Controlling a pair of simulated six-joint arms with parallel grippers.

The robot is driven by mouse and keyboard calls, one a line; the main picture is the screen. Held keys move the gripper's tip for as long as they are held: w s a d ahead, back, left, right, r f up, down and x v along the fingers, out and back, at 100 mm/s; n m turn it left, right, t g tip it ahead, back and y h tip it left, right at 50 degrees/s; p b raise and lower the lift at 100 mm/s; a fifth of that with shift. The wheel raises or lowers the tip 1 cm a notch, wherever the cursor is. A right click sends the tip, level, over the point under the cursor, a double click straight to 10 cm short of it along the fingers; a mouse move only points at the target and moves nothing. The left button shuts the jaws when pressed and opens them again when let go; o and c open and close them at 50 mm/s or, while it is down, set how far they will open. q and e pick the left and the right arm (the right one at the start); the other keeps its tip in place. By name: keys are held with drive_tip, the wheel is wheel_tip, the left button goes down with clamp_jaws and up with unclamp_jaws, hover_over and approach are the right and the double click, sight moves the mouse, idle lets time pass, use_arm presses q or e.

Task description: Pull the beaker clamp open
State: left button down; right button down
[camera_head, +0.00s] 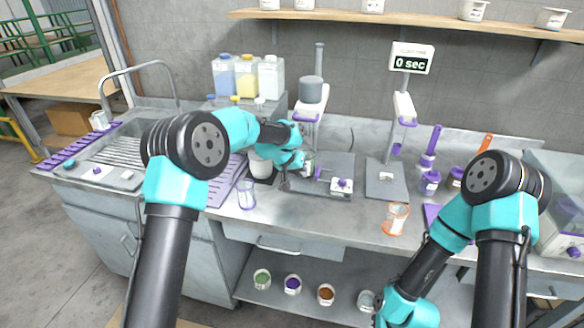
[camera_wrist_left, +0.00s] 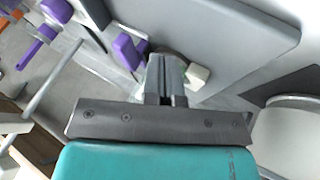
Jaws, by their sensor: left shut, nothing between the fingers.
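My left gripper (camera_head: 303,167) reaches in from the left to the mixer stand on the counter. In the left wrist view its fingers (camera_wrist_left: 165,78) are shut together with nothing between them. The beaker clamp with a purple part (camera_head: 321,173) is just right of the fingertips, low on the stand. In the left wrist view a purple part (camera_wrist_left: 130,50) is left of the fingers, and a pale block (camera_wrist_left: 197,76) shows just right of them. The fingers partly hide the clamp, so contact cannot be told. My right gripper is out of view; only my right arm shows.
A second stand (camera_head: 385,180) with a display (camera_head: 411,58) reading 0 sec is to the right. A clear beaker (camera_head: 246,194) and an orange-marked beaker (camera_head: 396,217) stand near the front edge. Bottles (camera_head: 246,76) and a sink (camera_head: 125,150) are at the left.

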sight(318, 174)
use_arm(q)
drive_tip(key=shift+s+d, duration=0.2)
drive_tip(key=shift+d, duration=0.9)
drive_tip(key=shift+s+d, duration=0.2)
drive_tip(key=shift+d, duration=0.95)
drive_tip(key=shift+s+d, duration=0.2)
drive_tip(key=shift+d, duration=0.9)
drive_tip(key=shift+w+a, duration=0.1)
drive_tip(key=shift+a, duration=0.45)
drive_tip(key=a, duration=0.1)
drive_tip(key=a+r, duration=0.1)
drive_tip(key=a, duration=0.1)
drive_tip(key=shift+w+a, duration=0.15)
drive_tip(key=shift+a, duration=0.15)
drive_tip(key=v, duration=0.9)
drive_tip(key=shift+f, duration=0.1)
